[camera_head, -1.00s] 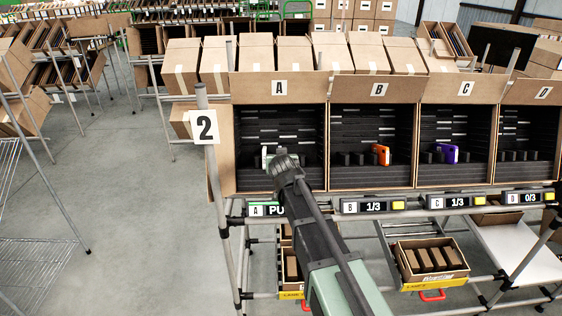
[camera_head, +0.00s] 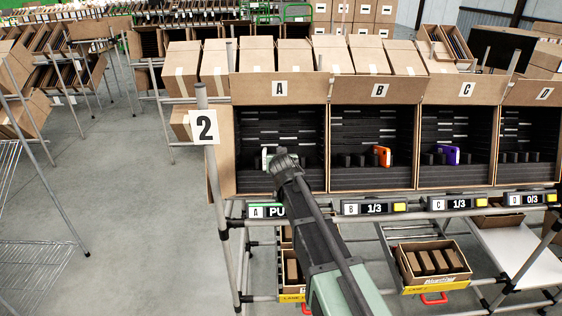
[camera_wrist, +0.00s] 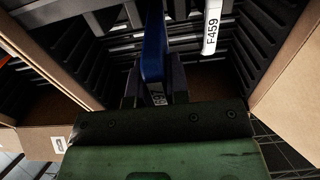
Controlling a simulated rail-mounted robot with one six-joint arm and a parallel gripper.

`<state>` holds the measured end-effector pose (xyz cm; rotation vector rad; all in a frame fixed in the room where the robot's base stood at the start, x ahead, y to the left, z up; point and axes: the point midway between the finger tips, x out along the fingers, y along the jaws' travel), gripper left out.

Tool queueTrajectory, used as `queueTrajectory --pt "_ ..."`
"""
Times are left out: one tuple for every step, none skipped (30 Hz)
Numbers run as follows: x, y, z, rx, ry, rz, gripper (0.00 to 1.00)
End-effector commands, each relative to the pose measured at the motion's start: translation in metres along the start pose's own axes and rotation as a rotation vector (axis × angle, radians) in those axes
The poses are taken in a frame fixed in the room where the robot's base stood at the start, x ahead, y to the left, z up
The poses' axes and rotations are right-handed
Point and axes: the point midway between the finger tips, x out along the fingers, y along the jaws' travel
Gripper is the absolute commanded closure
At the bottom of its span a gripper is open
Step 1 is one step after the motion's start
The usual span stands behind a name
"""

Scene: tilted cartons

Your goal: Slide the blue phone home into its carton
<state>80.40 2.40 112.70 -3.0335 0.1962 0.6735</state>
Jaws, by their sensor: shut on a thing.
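My gripper (camera_head: 284,162) is at the open front of carton A (camera_head: 279,181), in the left part of the rack. In the wrist view its fingers (camera_wrist: 155,85) are shut on the lower end of the blue phone (camera_wrist: 154,48). The phone stands on edge and points into the black slotted interior of the carton, whose brown wall (camera_wrist: 292,98) shows at the right. A white item (camera_head: 265,158) stands in the carton close beside the gripper. In the head view the gripper hides the blue phone. How deep the phone sits in its slot I cannot tell.
Carton B (camera_head: 372,179) holds an orange phone (camera_head: 382,156) and carton C (camera_head: 455,177) a purple one (camera_head: 449,154). A black slotted divider (camera_wrist: 255,45) lines the carton near the gripper. The grey floor (camera_head: 130,220) at left is clear.

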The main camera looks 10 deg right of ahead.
Motion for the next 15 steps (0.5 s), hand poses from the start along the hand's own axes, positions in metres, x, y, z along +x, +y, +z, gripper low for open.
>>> queueTrajectory --pt "0.000 0.000 0.000 0.000 0.000 0.000 1.00" --pt "0.000 0.000 0.000 0.000 0.000 0.000 1.00" --pt "0.001 0.000 0.000 0.000 0.000 0.000 1.00" --pt "0.002 0.000 0.000 0.000 0.000 0.000 1.00" --pt "0.003 0.000 0.001 0.000 0.000 0.000 1.00" --pt "0.005 0.000 0.001 0.000 0.000 0.000 1.00" --pt "0.006 0.000 0.001 0.000 0.000 0.000 1.00" --pt "0.008 0.000 0.002 0.000 0.000 0.000 1.00" --pt "0.010 0.000 0.002 0.000 0.000 0.000 1.00" --pt "0.011 0.000 0.002 0.000 0.000 0.000 1.00" --pt "0.012 0.000 0.002 0.001 0.000 0.000 1.00" --pt "0.014 0.000 0.002 0.001 0.000 0.000 1.00" --pt "0.015 0.000 0.002 0.001 0.000 0.000 1.00" --pt "0.017 0.000 0.003 0.001 0.000 0.000 1.00" --pt "0.019 0.000 0.003 0.001 0.000 0.000 1.00"
